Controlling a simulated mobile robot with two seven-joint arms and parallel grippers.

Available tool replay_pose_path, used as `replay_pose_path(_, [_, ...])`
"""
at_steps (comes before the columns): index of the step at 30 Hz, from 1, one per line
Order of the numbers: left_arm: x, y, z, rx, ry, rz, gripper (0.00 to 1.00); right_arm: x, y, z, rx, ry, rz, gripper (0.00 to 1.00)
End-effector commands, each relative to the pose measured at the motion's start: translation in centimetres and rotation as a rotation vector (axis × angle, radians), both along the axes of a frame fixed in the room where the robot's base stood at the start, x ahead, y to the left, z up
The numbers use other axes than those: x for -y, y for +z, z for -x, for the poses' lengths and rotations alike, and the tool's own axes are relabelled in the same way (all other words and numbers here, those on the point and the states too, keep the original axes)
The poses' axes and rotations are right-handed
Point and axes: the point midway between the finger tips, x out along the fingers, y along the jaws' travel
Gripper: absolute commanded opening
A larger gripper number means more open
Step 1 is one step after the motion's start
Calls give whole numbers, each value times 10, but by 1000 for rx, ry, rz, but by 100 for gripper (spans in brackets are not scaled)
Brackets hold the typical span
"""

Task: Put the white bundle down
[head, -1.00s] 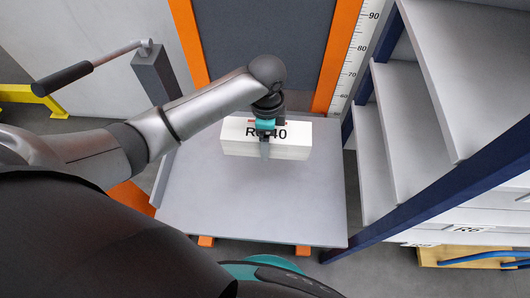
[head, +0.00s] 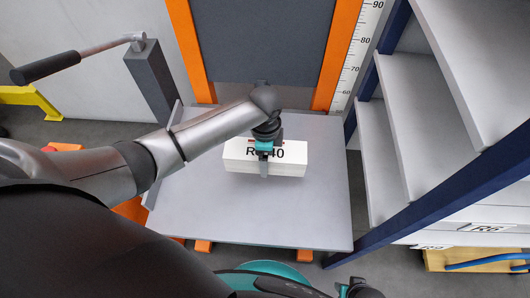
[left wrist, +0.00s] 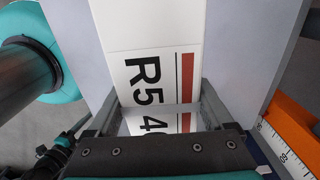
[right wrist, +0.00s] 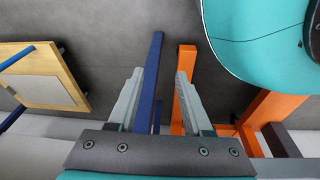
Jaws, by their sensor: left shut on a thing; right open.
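The white bundle (head: 292,158) is a block with a black-lettered label and a red bar on top. It is over the middle back part of the grey platform (head: 240,215) in the head view. My left gripper (head: 265,152) is shut on it from above and hides part of the label. In the left wrist view the bundle (left wrist: 150,35) lies between the two fingers (left wrist: 155,108). I cannot tell whether its underside touches the platform. My right gripper (right wrist: 160,78) is open and empty in the right wrist view, with floor beyond it.
A grey shelf rack (head: 435,185) with blue posts stands to the right. Orange posts (head: 340,55) and a height scale (head: 360,50) are behind the platform. A handle on a grey post (head: 152,80) stands at left. The platform's front is clear.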

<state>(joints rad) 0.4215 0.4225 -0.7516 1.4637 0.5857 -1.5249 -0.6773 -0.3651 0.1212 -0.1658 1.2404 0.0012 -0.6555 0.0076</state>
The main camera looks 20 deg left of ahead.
Motion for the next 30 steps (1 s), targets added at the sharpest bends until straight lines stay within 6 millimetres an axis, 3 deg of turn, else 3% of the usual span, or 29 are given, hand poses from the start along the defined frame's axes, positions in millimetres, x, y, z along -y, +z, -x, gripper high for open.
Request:
replay_pose_path(12, [0,-36,-2,3,-1,1,0,-18,29,-21,5,-3,-19,50])
replay_pose_path(25, [1,-49,-2,3,-1,1,0,-24,46,-27,6,-5,-26,50])
replay_pose_path(30, [0,-63,-1,2,0,0,0,-27,58,-35,19,-6,-31,50])
